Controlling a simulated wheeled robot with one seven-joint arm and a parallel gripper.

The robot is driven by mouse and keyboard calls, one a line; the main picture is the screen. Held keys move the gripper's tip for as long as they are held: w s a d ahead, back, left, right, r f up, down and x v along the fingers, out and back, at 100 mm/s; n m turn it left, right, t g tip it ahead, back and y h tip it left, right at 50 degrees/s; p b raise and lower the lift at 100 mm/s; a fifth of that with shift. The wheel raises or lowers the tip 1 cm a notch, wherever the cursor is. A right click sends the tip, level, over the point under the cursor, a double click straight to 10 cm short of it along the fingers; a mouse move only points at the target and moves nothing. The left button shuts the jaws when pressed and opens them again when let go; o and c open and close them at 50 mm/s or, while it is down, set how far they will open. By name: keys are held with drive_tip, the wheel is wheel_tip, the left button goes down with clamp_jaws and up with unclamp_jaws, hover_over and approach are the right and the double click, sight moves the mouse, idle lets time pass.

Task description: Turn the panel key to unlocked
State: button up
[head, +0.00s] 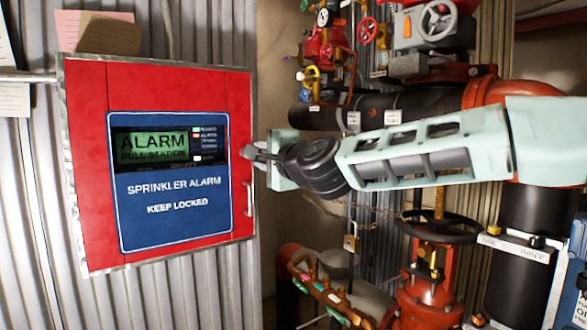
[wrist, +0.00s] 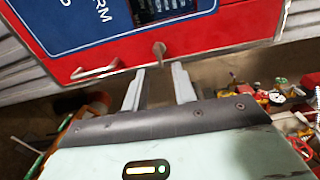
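The red sprinkler alarm panel (head: 90,150) hangs on the left in the head view, its door shut, with a lit green "ALARM PULL STATION" display. In the wrist view the panel (wrist: 232,35) fills the top. A small metal key (wrist: 159,48) sticks out of its red face near the edge. My gripper (wrist: 159,70) is open, its two fingers apart. The key stands just ahead of the gap between the fingertips, and no contact is visible. In the head view my gripper (head: 258,153) is at the panel's right edge and hides the key, so its turn is hard to tell.
A metal door handle (head: 249,198) is on the panel below my gripper. Pipes, a black valve wheel (head: 440,227), a padlock (head: 351,241) and red valves (head: 325,45) crowd the right side. Corrugated metal wall lies behind the panel.

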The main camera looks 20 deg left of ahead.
drive_tip(key=b+v, duration=0.3)
drive_tip(key=v, duration=1)
drive_tip(key=shift+s+d, duration=0.15)
drive_tip(key=shift+s, duration=0.05)
